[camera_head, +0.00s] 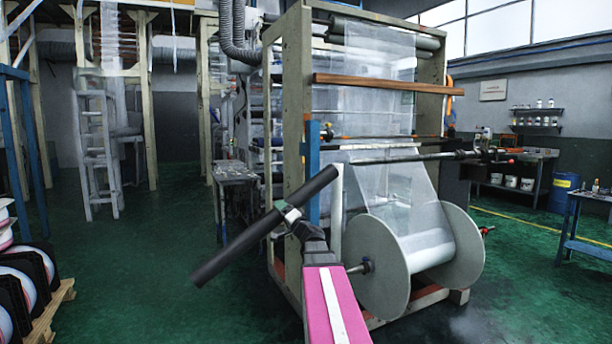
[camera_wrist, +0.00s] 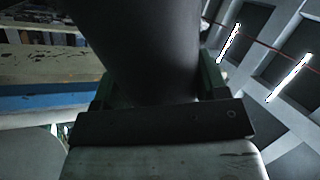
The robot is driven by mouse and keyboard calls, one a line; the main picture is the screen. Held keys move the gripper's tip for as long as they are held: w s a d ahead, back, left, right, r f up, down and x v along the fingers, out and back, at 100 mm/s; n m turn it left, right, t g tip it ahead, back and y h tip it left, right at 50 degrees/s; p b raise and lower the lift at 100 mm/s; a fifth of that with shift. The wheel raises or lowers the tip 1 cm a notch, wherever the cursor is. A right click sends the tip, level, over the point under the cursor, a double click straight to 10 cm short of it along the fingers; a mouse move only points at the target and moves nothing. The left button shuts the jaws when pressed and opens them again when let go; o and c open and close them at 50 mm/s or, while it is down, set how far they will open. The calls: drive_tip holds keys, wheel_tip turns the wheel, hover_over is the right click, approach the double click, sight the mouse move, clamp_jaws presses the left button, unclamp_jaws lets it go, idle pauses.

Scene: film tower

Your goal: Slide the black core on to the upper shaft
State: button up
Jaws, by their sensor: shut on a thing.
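The black core (camera_head: 240,247) is a long dark tube held in the air, tilted with its right end higher. My gripper (camera_head: 289,216) is shut on it near its middle. In the wrist view the core (camera_wrist: 150,40) fills the upper middle, between the fingers of my gripper (camera_wrist: 158,95). The upper shaft (camera_head: 432,157) is a thin dark bar across the front of the film tower, above the large roll. The core's raised right end appears near the shaft's left end in the picture, but the core is not around the shaft. The gap in depth cannot be told.
The film tower frame (camera_head: 296,110) stands behind my arm. A large flanged film roll (camera_head: 376,270) sits low in front of it. Rolls on a pallet (camera_head: 45,318) are at the lower left. The green floor (camera_head: 150,265) at left is open.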

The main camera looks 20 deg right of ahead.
drive_tip(key=w+d+r+m+h, duration=0.1)
drive_tip(key=d+r+m+h, duration=0.1)
drive_tip(key=d+r+m, duration=0.1)
drive_tip(key=w+d+r+m+t+h, duration=0.1)
drive_tip(key=d+r+m+h, duration=0.1)
drive_tip(key=d+r+m, duration=0.1)
drive_tip(key=w+d+r+m+t+h, duration=0.1)
drive_tip(key=d+r+m+h, duration=0.1)
drive_tip(key=d+r, duration=0.3)
wheel_tip(320, 180, up, 2)
drive_tip(key=shift+w+r+m, duration=0.1)
drive_tip(key=shift+m, duration=0.8)
drive_tip(key=w, duration=0.6)
drive_tip(key=shift+d, duration=0.2)
